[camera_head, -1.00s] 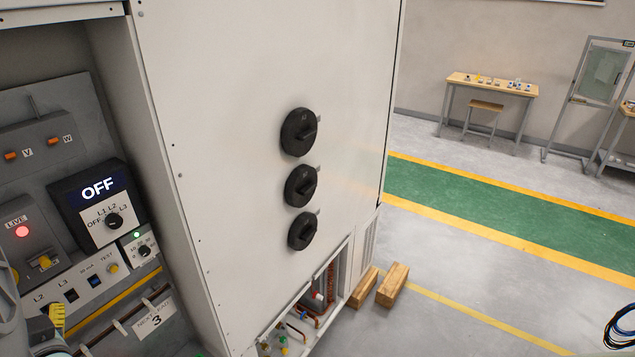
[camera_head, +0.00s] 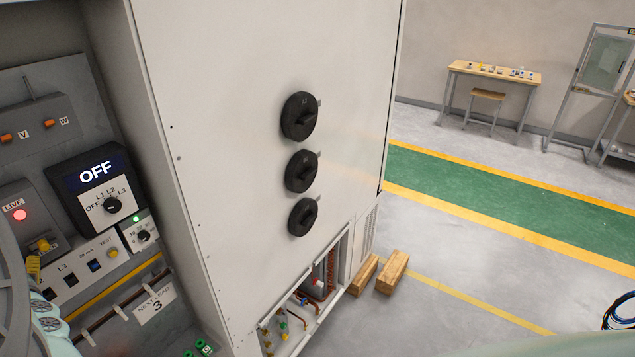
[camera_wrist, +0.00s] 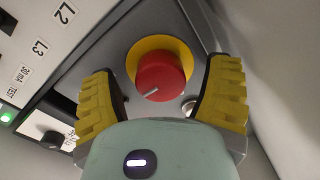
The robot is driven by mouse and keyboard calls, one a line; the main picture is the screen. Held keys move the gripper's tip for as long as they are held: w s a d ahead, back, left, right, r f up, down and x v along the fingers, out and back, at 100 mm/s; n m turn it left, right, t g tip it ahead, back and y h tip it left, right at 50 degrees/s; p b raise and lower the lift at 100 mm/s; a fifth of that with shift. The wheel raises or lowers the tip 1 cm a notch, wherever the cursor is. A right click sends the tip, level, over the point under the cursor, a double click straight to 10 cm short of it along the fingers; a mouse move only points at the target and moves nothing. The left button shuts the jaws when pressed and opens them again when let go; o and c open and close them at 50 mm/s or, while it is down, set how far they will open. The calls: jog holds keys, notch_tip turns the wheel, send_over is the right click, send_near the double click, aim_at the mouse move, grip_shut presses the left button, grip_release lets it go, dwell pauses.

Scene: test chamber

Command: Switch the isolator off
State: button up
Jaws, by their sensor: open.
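A red rotary knob (camera_wrist: 160,76) on a round yellow plate (camera_wrist: 134,62) shows in the wrist view, on a grey panel face. I take it to be the isolator. A short white mark on the knob points to the lower left. My gripper (camera_wrist: 163,68) is open, with one yellow ribbed finger on each side of the knob and a visible gap on both sides. The knob is not visible in the head view. There, a bit of yellow finger (camera_head: 34,267) shows at the left edge.
The grey test panel (camera_head: 96,262) carries L3, 30 mA and TEST controls. Above it are a display unit (camera_head: 96,172) reading OFF and a lit red LIVE lamp (camera_head: 20,214). A white cabinet (camera_head: 230,130) with three black rotary switches stands to the right. Wooden blocks (camera_head: 393,272) lie on the floor.

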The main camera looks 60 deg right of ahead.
jog(key=shift+w+d, duration=0.1)
jog(key=c, duration=1.2)
jog(key=shift+n, duration=0.4)
jog(key=n, duration=0.3)
jog(key=shift+a, duration=0.2)
jog(key=n+b, duration=0.1)
jog(key=n, duration=0.4)
jog(key=shift+f, duration=0.1)
jog(key=shift+c, duration=0.2)
jog(key=n+b, duration=0.2)
jog(key=n, duration=0.3)
jog(key=shift+n, duration=0.3)
jog(key=shift+n+h+b, duration=0.3)
jog(key=shift+n+b, duration=0.55)
jog(key=shift+n, duration=0.65)
